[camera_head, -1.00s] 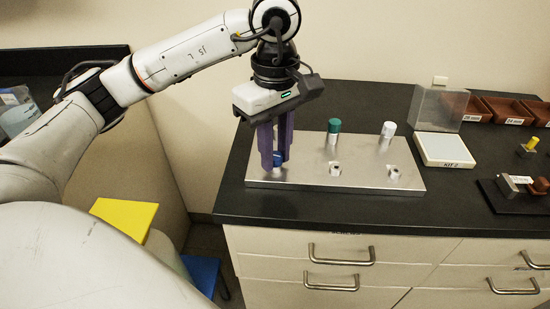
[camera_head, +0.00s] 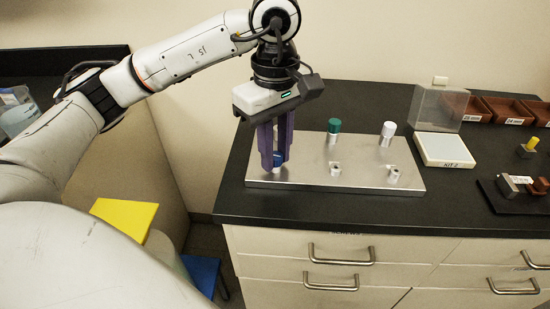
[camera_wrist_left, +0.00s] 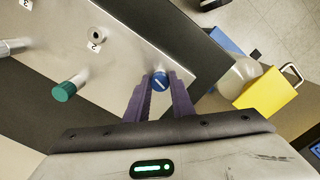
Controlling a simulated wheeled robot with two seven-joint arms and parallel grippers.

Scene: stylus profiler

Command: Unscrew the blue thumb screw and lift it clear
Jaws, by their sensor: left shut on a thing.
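The blue thumb screw (camera_head: 279,160) is at the front left of the metal plate (camera_head: 310,183). In the left wrist view the blue cap (camera_wrist_left: 160,81) with a pale line across its top sits between the purple fingertips. My left gripper (camera_head: 275,158) points down and is shut on the blue screw, with a finger on each side. It also shows in the left wrist view (camera_wrist_left: 160,88). The fingers partly hide the screw, so I cannot tell how far its thread is out of the plate. My right gripper is not in view.
A green-capped screw (camera_head: 334,126) and a white-capped screw (camera_head: 388,128) stand upright at the back of the plate. Two metal sockets (camera_head: 335,168) (camera_head: 393,174) are in front. A kit box (camera_head: 444,150) with a clear lid stands right of the plate, brown bins (camera_head: 505,108) behind.

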